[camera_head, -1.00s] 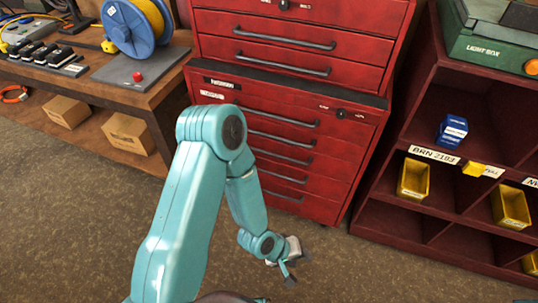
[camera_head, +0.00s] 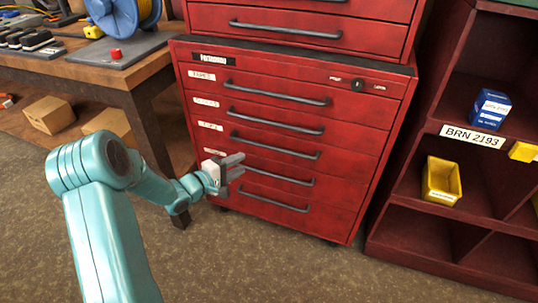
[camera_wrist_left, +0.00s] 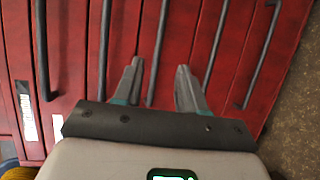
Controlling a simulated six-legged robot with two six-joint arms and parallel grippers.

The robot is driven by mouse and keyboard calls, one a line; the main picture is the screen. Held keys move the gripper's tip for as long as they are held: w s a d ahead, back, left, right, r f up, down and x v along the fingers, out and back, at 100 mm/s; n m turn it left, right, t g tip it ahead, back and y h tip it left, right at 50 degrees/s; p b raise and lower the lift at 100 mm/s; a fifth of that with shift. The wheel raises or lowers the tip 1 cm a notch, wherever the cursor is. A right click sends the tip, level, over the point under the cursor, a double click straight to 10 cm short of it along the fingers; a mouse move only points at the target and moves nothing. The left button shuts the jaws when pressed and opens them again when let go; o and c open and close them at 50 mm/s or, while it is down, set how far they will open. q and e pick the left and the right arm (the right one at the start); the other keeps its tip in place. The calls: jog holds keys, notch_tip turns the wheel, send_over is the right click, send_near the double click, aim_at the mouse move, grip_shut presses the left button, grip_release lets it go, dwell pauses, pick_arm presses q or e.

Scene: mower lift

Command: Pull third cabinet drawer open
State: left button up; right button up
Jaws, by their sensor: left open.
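The lower red cabinet's third drawer (camera_head: 345,163) is shut, with a long dark handle (camera_head: 276,146) across its front. My left gripper (camera_head: 239,164) is open and empty, its fingers pointing right before the left part of the drawer fronts, near the left ends of the third and fourth handles. In the left wrist view my gripper (camera_wrist_left: 159,66) has the third handle (camera_wrist_left: 160,40) showing between its spread fingers. The fingers appear in front of the handle; I cannot tell the exact gap. My right gripper is not in view.
Other shut drawers with similar handles lie above and below; the fourth handle (camera_head: 278,174) is close to the lower finger. A wooden workbench (camera_head: 100,68) stands left, and a red shelf unit with a yellow bin (camera_head: 440,182) right. The floor (camera_head: 300,275) in front is clear.

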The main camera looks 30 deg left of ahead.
pick_arm(q)
jog(key=b+x, duration=0.3)
jog(key=x, duration=1)
jog(key=shift+w, duration=0.4)
jog(key=shift+d+f, duration=0.1)
jog(key=shift+f, duration=0.05)
grip_shut()
